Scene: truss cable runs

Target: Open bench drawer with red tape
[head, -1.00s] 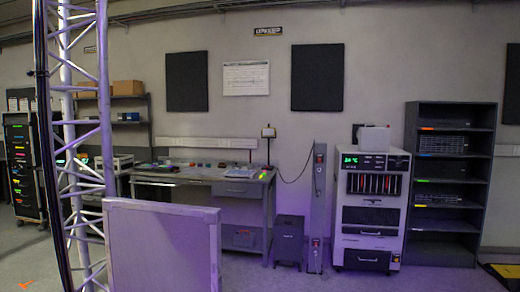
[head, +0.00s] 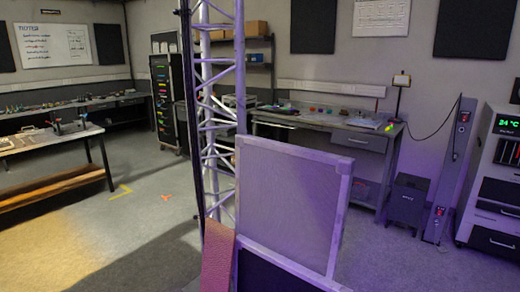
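A workbench (head: 312,127) stands against the back wall, right of centre in the head view, partly hidden by a truss tower and a framed panel. A grey drawer (head: 362,142) sits under its top on the right and looks shut. I cannot make out red tape on it at this distance. A second bench (head: 75,110) runs along the far left wall, with a small drawer front (head: 131,101) under its right end; its tape, if any, is too small to tell. Neither of my grippers is in view.
The truss tower (head: 217,90) and framed panel (head: 292,200) stand close in front, blocking the direct way to the back bench. A table (head: 40,142) stands at left. Open floor (head: 125,225) lies between it and the truss.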

